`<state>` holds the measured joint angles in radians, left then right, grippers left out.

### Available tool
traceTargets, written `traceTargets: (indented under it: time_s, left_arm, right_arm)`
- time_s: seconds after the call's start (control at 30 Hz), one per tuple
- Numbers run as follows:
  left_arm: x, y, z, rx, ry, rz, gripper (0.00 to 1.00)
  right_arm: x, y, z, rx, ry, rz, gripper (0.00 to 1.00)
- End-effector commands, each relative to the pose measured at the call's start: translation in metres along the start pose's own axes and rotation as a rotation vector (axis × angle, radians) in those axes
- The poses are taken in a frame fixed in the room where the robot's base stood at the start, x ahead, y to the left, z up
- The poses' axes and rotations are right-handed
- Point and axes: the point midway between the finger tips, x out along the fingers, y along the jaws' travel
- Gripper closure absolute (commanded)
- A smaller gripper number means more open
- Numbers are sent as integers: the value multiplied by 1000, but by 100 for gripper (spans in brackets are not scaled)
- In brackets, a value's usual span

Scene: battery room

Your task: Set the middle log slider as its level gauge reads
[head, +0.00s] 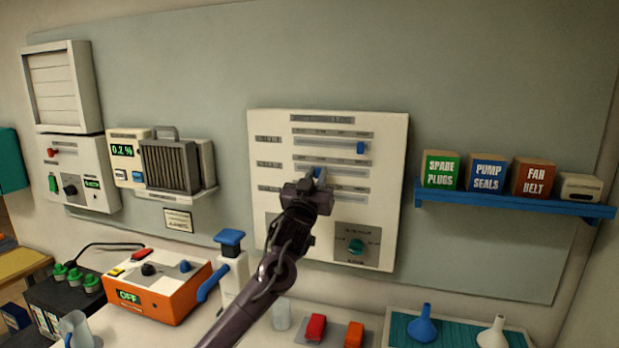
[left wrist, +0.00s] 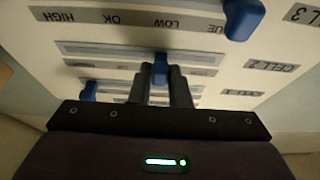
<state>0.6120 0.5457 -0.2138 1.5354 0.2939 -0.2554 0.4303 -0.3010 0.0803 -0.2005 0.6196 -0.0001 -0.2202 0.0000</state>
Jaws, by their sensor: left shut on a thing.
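The white log panel (head: 390,125) on the wall has three slider rows, marked by cell labels. My left gripper (head: 312,186) is shut on the blue knob of the middle slider (head: 320,173); the left wrist view shows this knob (left wrist: 160,68) between the two fingers. The top row's blue knob (head: 360,148) stands far right in its slot. The bottom row's knob (left wrist: 243,18) shows in the left wrist view and is hidden behind my gripper in the head view. A scale strip (left wrist: 130,18) reads HIGH, OK, LOW upside down. I cannot make out a level gauge reading. My right gripper is not in view.
A green dial (head: 356,246) sits low on the panel. A blue shelf (head: 510,203) with boxes is to the right. An orange box reading OFF (head: 160,290), a blue-handled device (head: 230,240), red and orange blocks and funnels stand on the bench below.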

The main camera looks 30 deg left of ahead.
Motion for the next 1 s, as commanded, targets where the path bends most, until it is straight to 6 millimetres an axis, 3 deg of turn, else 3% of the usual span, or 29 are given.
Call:
traceTargets:
  time_s: [0.1,0.13,0.3,0.63,1.0]
  left_arm:
    - [0,0,0,1,-1,0,100]
    - [0,0,0,0,-1,0,81]
    - [0,0,0,1,-1,0,62]
    - [-5,0,2,1,-1,1,62]
    - [-61,0,4,1,-2,2,62]
  right_arm:
    - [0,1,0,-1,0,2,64]
    - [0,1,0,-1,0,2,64]
    - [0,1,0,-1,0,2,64]
    - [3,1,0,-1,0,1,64]
    - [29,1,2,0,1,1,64]
